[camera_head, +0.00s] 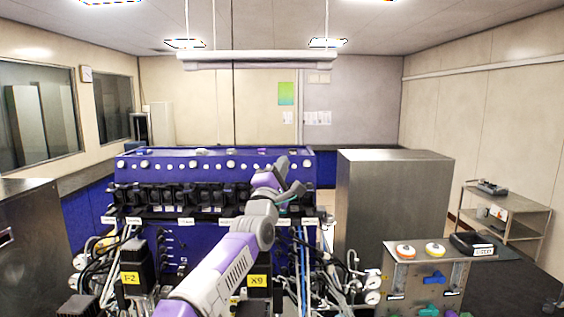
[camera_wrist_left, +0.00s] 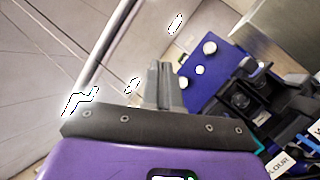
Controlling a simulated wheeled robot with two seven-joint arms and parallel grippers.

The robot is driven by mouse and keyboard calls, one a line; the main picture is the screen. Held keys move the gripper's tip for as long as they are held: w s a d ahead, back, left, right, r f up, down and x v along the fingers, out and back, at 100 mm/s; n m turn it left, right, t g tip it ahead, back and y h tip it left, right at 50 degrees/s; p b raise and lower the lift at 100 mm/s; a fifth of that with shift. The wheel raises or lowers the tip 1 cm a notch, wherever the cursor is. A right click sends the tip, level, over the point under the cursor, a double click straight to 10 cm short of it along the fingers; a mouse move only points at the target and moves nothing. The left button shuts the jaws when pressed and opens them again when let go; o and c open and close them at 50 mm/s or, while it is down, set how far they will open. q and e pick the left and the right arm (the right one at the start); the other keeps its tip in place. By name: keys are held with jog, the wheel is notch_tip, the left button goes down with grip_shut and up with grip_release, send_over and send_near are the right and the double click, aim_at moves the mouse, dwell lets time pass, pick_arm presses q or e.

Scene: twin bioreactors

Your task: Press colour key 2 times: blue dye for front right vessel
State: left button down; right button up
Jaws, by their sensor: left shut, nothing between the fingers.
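My left arm reaches up from the bottom of the head view, and its gripper (camera_head: 291,190) is in front of the right part of the blue bioreactor machine (camera_head: 215,165). In the left wrist view the gripper's grey fingers (camera_wrist_left: 165,85) are together and hold nothing. A white label (camera_wrist_left: 277,164) there, ending in "OUR", lies at the lower right, beside the gripper body. I cannot make out the colour key itself. The front right vessel cannot be told apart behind my arm and the tubing. My right gripper is not in view.
Black boxes with yellow labels stand in front of the machine, one marked F-2 (camera_head: 131,277). Tubing and gauges crowd the lower area. A steel cabinet (camera_head: 390,210) stands to the right. A steel panel (camera_head: 415,290) with coloured knobs is at the lower right.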

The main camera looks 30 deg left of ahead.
pick_arm(q)
jog(key=w+a+p, duration=0.1)
jog(key=w+a+f+p, duration=0.1)
jog(key=w+p, duration=0.1)
jog(key=w+a+p, duration=0.1)
jog(key=w, duration=0.1)
jog(key=shift+w+a+f+p, duration=0.2)
jog(key=shift+w+f+p, duration=0.05)
jog(key=shift+f+p, duration=0.1)
jog(key=shift+f, duration=0.1)
jog(key=shift+w+a, duration=0.1)
jog(key=shift+w, duration=0.1)
dwell(1.6)
jog(key=shift+w+a+f, duration=0.1)
jog(key=shift+w+a, duration=0.1)
jog(key=shift+w, duration=0.05)
jog(key=shift+a+r, duration=0.15)
jog(key=shift+r, duration=0.1)
dwell(1.2)
